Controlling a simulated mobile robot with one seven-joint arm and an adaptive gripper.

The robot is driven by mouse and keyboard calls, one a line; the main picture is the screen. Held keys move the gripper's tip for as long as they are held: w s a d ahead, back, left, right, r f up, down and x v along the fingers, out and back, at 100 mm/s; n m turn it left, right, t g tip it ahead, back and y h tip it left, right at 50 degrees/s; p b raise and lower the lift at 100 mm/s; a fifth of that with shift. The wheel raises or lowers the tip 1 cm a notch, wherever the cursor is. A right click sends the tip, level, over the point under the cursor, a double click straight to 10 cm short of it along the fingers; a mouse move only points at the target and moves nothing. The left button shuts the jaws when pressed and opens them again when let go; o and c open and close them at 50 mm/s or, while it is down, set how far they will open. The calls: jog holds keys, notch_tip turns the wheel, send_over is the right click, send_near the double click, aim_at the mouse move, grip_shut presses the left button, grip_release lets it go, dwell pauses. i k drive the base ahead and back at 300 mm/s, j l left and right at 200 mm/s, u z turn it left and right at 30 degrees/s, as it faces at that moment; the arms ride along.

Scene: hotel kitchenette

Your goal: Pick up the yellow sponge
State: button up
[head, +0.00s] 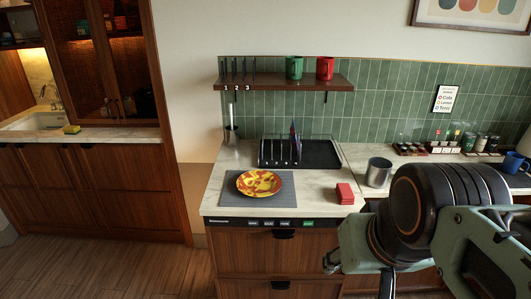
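The yellow sponge (72,129) is small in the head view, at the far left. It lies on the pale counter near its front edge, just right of the sink (40,121). It looks yellow with a green layer. My gripper (340,262) shows only partly at the lower right, beside my arm, in front of the middle counter's drawers. It is far from the sponge, with the gap between the two counters in between. My arm hides much of the gripper, and whether its fingers are open or shut is unclear.
The middle counter holds a red-yellow plate (259,184) on a grey mat (284,194), a black dish rack (318,153), a red block (345,193) and a metal cup (379,172). Green (294,67) and red (325,68) mugs stand on the shelf. Wood floor (120,267) is clear at left.

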aim_at(70, 129)
jog(key=u, duration=1.55)
jog(key=i, duration=4.25)
jog(key=j+u, duration=0.05)
jog(key=j, duration=0.05)
